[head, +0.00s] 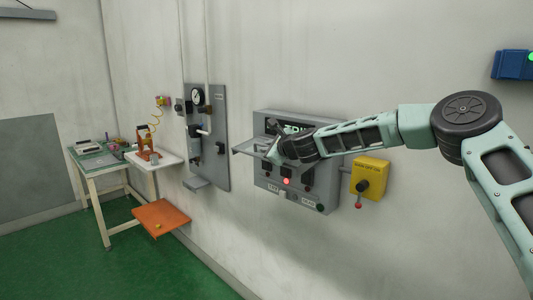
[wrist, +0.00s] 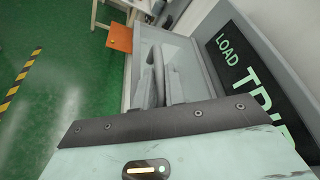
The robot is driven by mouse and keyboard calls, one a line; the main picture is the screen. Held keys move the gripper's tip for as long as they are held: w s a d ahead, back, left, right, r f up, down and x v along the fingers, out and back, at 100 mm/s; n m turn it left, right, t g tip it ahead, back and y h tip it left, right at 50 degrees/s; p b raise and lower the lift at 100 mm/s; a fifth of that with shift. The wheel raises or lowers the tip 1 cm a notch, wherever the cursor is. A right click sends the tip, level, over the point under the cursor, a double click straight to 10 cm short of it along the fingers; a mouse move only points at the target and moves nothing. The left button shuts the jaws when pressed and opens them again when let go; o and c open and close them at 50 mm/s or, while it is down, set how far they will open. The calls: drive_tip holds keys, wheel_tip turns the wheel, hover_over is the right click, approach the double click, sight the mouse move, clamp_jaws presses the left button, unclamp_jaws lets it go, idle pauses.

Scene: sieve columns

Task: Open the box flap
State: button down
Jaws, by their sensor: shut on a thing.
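The grey box (head: 262,183) is mounted on the wall in the middle of the head view. Its light grey flap (head: 246,146) stands out from the box front, roughly level, above the lower controls. The flap also shows in the wrist view (wrist: 200,82), beside a dark display reading LOAD and TRIP. My gripper (head: 272,151) is at the flap, and its fingers also show in the wrist view (wrist: 155,78). They are shut on the flap; the exact contact is partly hidden by the fingers and wrist.
A yellow switch box (head: 370,177) hangs just right of the grey box. A grey gauge panel (head: 207,140) is on the wall to the left. A workbench (head: 92,160) and an orange shelf (head: 162,216) stand farther left. The green floor in front is clear.

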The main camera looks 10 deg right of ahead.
drive_tip(key=shift+w+d+r+m+p, duration=0.15)
drive_tip(key=shift+d+r+m+p, duration=0.1)
drive_tip(key=shift+r, duration=0.2)
drive_tip(key=shift+w+d+r+m+p, duration=0.15)
drive_tip(key=shift+r+m, duration=0.1)
drive_tip(key=shift+r, duration=0.2)
drive_tip(key=shift+w+d+r+p, duration=0.2)
drive_tip(key=shift+d+r+p, duration=0.15)
drive_tip(key=shift+r, duration=0.2)
drive_tip(key=shift+d, duration=0.15)
drive_tip(key=c, duration=1.8)
unclamp_jaws()
drive_tip(key=shift+o, duration=0.2)
drive_tip(key=b+v, duration=0.7)
drive_tip(key=v, duration=1)
drive_tip(key=shift+r, duration=0.25)
